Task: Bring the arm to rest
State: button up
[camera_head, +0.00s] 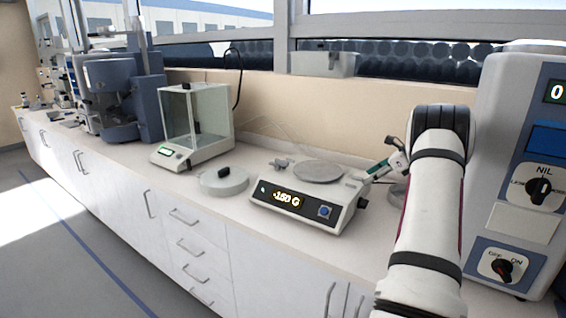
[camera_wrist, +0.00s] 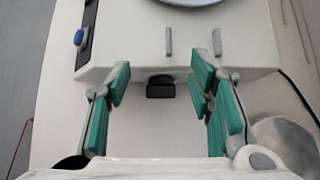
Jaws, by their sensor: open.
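My gripper (camera_wrist: 160,100) is open and empty in the wrist view, its teal-padded fingers spread apart. Below it is the bare counter beside the side face of a balance. In the head view my white arm reaches in from the lower right, and my gripper (camera_head: 388,166) shows partly, just right of the balance (camera_head: 305,203). The balance display reads about -1.50 G. The balance's round pan (camera_head: 319,171) looks empty, and its edge also shows at the top of the wrist view (camera_wrist: 190,1).
A large grey machine (camera_head: 520,150) with knobs stands close right of my arm. A glass-walled balance (camera_head: 196,120), a round lidded dish (camera_head: 223,181) and a blue-grey instrument (camera_head: 125,95) stand to the left. A metallic round thing (camera_wrist: 285,140) lies right of my gripper.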

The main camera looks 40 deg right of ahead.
jog(key=w+a+r+n+g, duration=0.25)
jog(key=a+r+n, duration=0.45)
jog(key=a, duration=0.8)
jog(key=w+a+r+n+g, duration=0.1)
jog(key=w+a+r+n, duration=0.25)
jog(key=a+r, duration=0.75)
jog(key=s+a+n+g, duration=0.1)
jog(key=s+a+n, duration=0.3)
jog(key=a, duration=0.6)
jog(key=s+a+n, duration=0.3)
jog(key=a+n, duration=0.2)
jog(key=a, duration=0.4)
jog(key=s+a+f+n+h, duration=0.1)
jog(key=s+a+f+n, duration=0.1)
jog(key=s+a+n, duration=0.4)
jog(key=s+a+f+n+h+p, duration=0.1)
jog(key=s+a+f+n, duration=0.2)
jog(key=s+a+n, duration=0.4)
jog(key=s, duration=0.6)
jog(key=shift+s+a+h, duration=0.15)
jog(key=shift+s+h, duration=0.1)
jog(key=shift+h, duration=0.05)
